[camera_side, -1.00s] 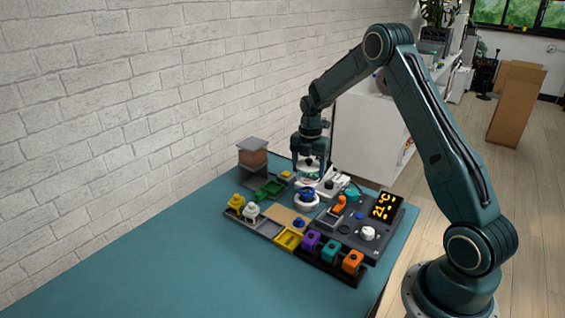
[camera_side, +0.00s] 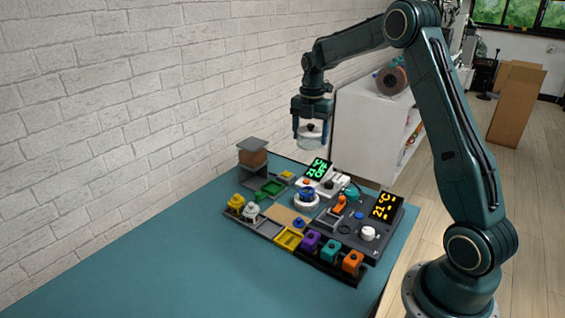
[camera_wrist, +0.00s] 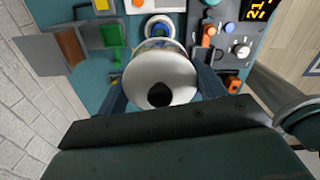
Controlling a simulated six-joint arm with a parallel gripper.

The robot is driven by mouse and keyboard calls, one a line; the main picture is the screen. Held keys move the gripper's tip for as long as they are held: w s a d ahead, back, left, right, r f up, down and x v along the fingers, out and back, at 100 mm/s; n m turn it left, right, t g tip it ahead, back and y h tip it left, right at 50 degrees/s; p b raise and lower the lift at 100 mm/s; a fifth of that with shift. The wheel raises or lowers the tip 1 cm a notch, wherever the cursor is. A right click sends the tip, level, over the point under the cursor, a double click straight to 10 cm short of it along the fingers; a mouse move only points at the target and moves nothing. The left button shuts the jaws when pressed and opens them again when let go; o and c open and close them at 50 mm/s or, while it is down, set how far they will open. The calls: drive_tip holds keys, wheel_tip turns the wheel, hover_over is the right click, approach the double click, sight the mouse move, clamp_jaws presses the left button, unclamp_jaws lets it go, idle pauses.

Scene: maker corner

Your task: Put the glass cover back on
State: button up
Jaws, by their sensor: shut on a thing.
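My gripper (camera_side: 310,134) is shut on the glass cover (camera_side: 311,144), a clear, pale round cover with a dark knob. It holds the cover in the air, well above the work table. In the wrist view the cover (camera_wrist: 150,72) fills the middle between my fingers (camera_wrist: 160,92), with its black knob towards me. The holder also shows in the wrist view (camera_wrist: 159,27), just beyond the cover's edge.
A green-lit display (camera_side: 318,168) stands behind the holder. A dark panel (camera_side: 350,228) with knobs and a yellow display (camera_side: 382,206) lies to the right. Coloured blocks, trays and a grey stand (camera_side: 253,153) surround the holder. The teal table (camera_side: 150,255) is clear at front left.

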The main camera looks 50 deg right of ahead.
drive_tip(key=shift+f, duration=0.2)
hover_over(307, 188)
drive_tip(key=s+a, duration=0.1)
drive_tip(key=a, duration=0.1)
wheel_tip(307, 188, down, 13)
drive_tip(key=shift+d+r, duration=0.15)
drive_tip(key=shift+d, duration=0.1)
drive_tip(key=shift+f, duration=0.25)
drive_tip(key=shift+f, duration=2.9)
drive_tip(key=shift+f, duration=0.2)
idle(0.5)
drive_tip(key=o, duration=1.3)
drive_tip(key=shift+c, duration=0.2)
